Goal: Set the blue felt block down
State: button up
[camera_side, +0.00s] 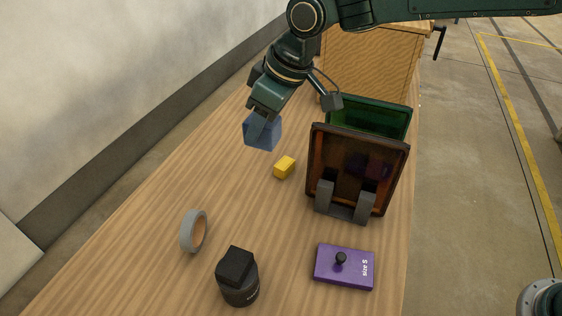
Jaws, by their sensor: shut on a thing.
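The blue felt block (262,136) is in the upper middle of the side view, near the far part of the wooden table. My gripper (265,114) is above it, pointing down, and is shut on the block's upper part. I cannot tell whether the block's underside touches the table (140,225) or hangs a little above it. The fingertips are partly hidden by the gripper body and the block.
A small yellow block (284,167) lies just right of and nearer than the blue block. A wooden crate (370,65) stands behind.

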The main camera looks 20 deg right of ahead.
aim_at(263, 137)
jog(key=shift+f, duration=1.8)
jog(key=shift+f, duration=0.1)
notch_tip(263, 137, down, 20)
jog(key=shift+r, duration=0.1)
jog(key=o, duration=1)
jog(key=shift+c, duration=0.2)
jog(key=shift+v, duration=6)
jog(key=shift+w, duration=0.15)
